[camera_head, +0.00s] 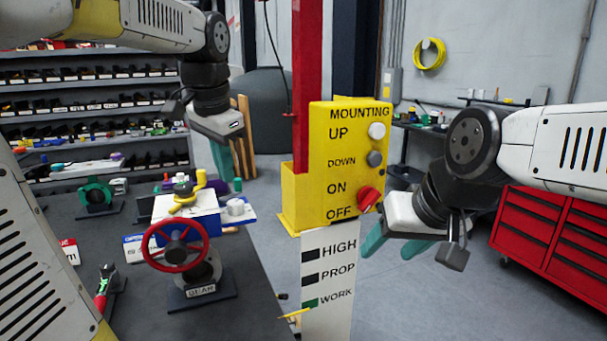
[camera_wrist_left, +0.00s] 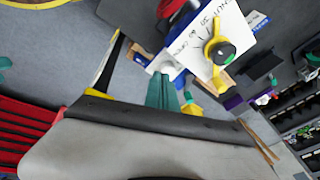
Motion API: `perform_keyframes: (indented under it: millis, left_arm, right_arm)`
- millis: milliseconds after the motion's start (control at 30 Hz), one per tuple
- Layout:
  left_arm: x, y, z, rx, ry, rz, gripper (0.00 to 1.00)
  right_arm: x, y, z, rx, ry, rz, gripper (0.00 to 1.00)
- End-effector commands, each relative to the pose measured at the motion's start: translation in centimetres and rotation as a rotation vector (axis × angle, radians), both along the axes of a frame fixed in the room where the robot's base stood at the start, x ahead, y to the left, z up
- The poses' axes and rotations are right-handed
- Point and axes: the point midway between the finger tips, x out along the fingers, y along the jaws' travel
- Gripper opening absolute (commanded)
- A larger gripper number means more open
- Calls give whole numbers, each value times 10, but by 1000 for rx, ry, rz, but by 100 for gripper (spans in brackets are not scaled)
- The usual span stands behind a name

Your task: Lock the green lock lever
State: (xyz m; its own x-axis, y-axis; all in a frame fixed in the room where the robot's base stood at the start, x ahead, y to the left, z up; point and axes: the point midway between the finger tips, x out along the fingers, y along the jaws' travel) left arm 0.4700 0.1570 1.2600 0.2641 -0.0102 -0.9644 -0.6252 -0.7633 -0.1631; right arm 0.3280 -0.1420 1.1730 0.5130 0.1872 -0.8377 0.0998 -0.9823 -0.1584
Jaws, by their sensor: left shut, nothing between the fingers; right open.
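The valve actuator has a red handwheel (camera_head: 175,245) at its front and a white-and-blue body (camera_head: 187,212) on top. A yellow lever with a dark green-centred knob (camera_wrist_left: 222,52) lies on the white plate in the left wrist view. My left gripper (camera_head: 224,162) is shut and empty, pointing down just above and behind the actuator. Its teal fingers also show in the left wrist view (camera_wrist_left: 161,90). My right gripper (camera_head: 390,246) is open and empty.
A yellow switch box (camera_head: 352,160) with a red knob stands right of the actuator, above a white HIGH/PROP/WORK panel (camera_head: 328,285). My right gripper is beside it. A green clamp-like part (camera_head: 95,194) is on the dark bench (camera_head: 235,310). A red tool cabinet (camera_head: 550,235) is far right.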

Motion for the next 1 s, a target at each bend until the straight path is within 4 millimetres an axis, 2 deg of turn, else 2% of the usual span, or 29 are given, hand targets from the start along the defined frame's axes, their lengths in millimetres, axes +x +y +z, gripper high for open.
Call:
perform_keyframes:
  millis: [33,100,300,400,533,667,767,867,1000]
  left_arm:
    - [-22,1,-6,-45,-29,62,0]
    - [-46,0,-16,-115,-68,153,0]
    - [-107,-8,-54,-304,-155,401,0]
    - [-126,-11,-71,-372,-181,492,0]
    - [-139,-14,-84,-424,-198,558,0]
    - [-133,-14,-83,-413,-191,571,0]
    - [-113,-11,-73,-354,-171,564,0]
    - [-79,-9,-59,-261,-154,559,0]
    - [-22,-11,-41,-115,-166,569,0]
  right_arm:
    - [0,0,0,0,0,0,57]
    - [0,0,0,0,0,0,57]
    - [0,0,0,0,0,0,57]
    - [0,0,0,0,0,0,57]
    - [0,0,0,0,0,0,57]
    - [0,0,0,0,0,0,57]
    - [0,0,0,0,0,0,57]
    - [0,0,0,0,0,0,57]
    - [0,0,0,0,0,0,57]
